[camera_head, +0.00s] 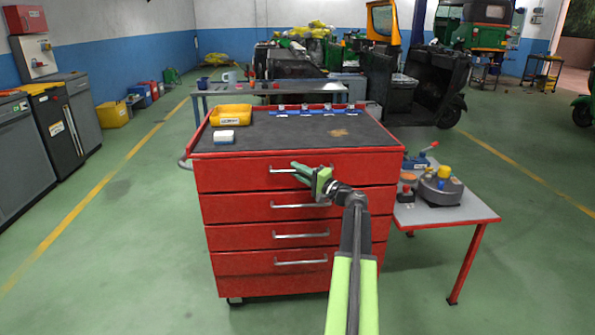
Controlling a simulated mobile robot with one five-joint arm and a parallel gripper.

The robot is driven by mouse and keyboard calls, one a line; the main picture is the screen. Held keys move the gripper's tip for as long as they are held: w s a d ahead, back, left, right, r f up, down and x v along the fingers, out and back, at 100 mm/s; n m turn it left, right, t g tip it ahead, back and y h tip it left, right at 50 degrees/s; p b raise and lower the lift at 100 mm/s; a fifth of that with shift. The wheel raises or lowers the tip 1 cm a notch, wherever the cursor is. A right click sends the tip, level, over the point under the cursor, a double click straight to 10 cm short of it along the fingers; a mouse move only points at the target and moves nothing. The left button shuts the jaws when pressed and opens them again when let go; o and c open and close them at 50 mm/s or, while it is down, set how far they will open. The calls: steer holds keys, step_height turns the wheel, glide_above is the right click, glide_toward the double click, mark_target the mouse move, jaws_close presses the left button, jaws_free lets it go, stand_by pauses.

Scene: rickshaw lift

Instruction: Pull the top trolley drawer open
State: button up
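The red trolley (208,122) stands in the middle of the view with several drawers, each with a silver bar handle. The top drawer (230,174) looks closed, its front level with those below. Its handle (280,171) runs across the middle of its front. My gripper (298,170), with green fingers, comes from the lower right and points left.
A low side table (460,213) with tools and a round grey device (440,190) stands close on the right. The green floor in front and left is clear.

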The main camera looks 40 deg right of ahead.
steer(key=shift+c, duration=0.2)
jaws_close()
stand_by(1.2)
